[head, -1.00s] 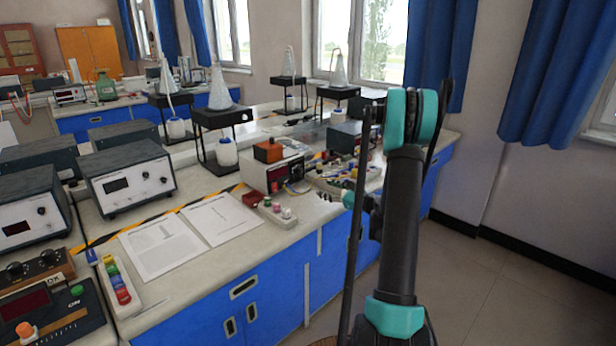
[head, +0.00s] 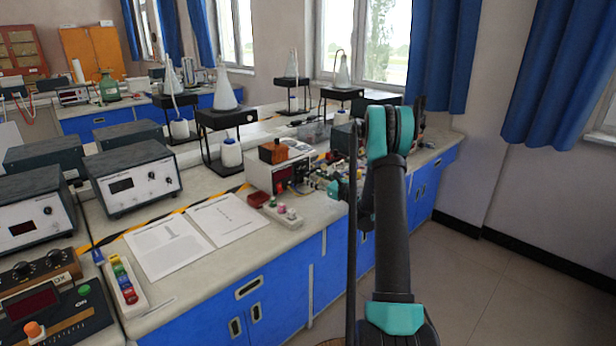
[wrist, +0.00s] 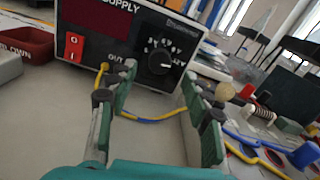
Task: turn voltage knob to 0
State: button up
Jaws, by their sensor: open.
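The power supply (wrist: 110,55) has a dark front panel with a red switch (wrist: 74,46), and it also stands on the bench in the head view (head: 270,174). Its round black voltage knob (wrist: 160,61) sits on a dial with white marks and a 12V label at its right. In the wrist view my gripper (wrist: 158,82) is open, with one green-padded finger on each side, left and right below the knob. The fingers look apart from the knob and nothing is between them but yellow and blue wire in the background.
A yellow and blue wire (wrist: 150,117) runs from the supply's output across the bench. A circuit board with components (wrist: 265,125) lies at right. A dark red tray (wrist: 25,42) stands at left.

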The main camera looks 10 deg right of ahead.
aim_at(306, 174)
jog(key=shift+x, duration=2.3)
grip_shut()
